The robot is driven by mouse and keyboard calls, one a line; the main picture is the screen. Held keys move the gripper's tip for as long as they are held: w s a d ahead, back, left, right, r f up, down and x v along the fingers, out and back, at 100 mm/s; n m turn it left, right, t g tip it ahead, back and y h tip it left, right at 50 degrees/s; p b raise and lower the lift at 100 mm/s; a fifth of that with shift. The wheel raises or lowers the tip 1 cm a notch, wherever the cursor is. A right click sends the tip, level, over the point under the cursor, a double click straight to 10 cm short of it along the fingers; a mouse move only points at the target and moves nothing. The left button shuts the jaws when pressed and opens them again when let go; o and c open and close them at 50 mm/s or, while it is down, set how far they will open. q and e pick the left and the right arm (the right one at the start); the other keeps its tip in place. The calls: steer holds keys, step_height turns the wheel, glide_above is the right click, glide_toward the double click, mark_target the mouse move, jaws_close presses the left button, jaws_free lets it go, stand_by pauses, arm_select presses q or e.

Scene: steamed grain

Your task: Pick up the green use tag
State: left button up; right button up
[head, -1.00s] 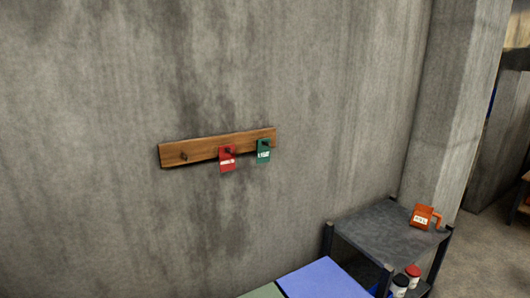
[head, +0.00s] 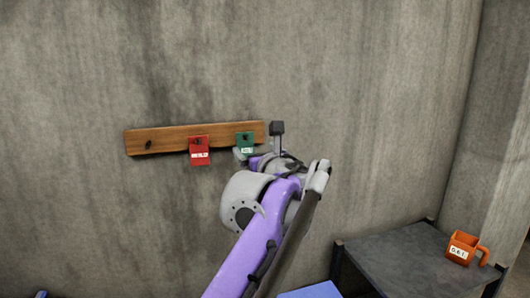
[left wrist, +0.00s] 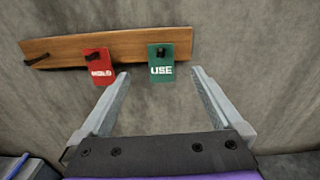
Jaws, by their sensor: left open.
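The green use tag (head: 245,142) hangs from a peg near the right end of a wooden rail (head: 165,138) on the wall. In the left wrist view the green tag (left wrist: 169,62) faces me, with the white word USE on it. My left gripper (left wrist: 160,75) is open and empty, with the tag just beyond its fingertips and between their lines. In the head view my left arm and gripper (head: 242,155) cover the area just below and right of the tag. Whether a finger touches the tag cannot be told. My right gripper is not in view.
A red tag (head: 199,151) hangs from the peg left of the green one, close to my left finger in the wrist view. The rail's left peg (head: 148,145) is bare. A dark shelf (head: 400,262) at the lower right holds an orange mug (head: 462,248).

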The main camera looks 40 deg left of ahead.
mark_target(248, 139)
arm_select(q)
steer(key=shift+m, duration=0.3)
steer(key=x, duration=0.3)
steer(key=r+x, duration=0.1)
steer(key=x, duration=0.1)
steer(key=shift+w+a, duration=0.1)
steer(key=shift+a, duration=0.1)
steer(key=x, duration=0.5)
steer(key=shift+w+a+f+p, duration=0.15)
steer(key=shift+w+f+p, duration=0.1)
steer(key=shift+w+p, duration=0.1)
steer(key=shift+s, duration=0.1)
steer(key=c, duration=1.4)
